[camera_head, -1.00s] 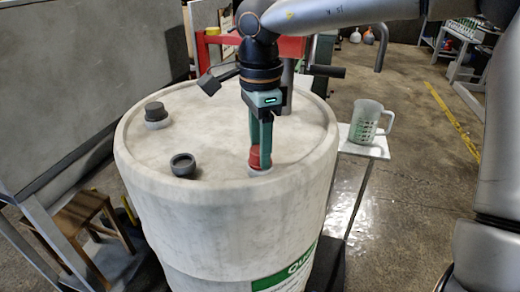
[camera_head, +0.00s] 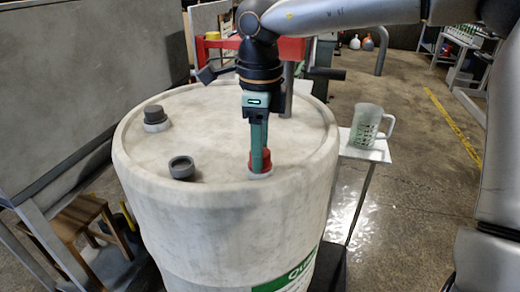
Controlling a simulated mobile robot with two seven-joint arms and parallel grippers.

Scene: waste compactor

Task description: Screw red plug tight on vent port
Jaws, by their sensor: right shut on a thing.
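The red plug (camera_head: 265,161) sits on the vent port (camera_head: 260,175), a pale ring on the top of a white drum (camera_head: 215,125), near its front right edge. My right gripper (camera_head: 259,160) points straight down from above and is shut on the plug. Its green fingers show nearly edge-on and hide part of the plug. I cannot tell how deep the plug sits in the port. My left gripper is not in view.
A measuring jug (camera_head: 367,126) stands on a small white stand (camera_head: 372,150) at right. A wooden stool (camera_head: 82,218) is at lower left.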

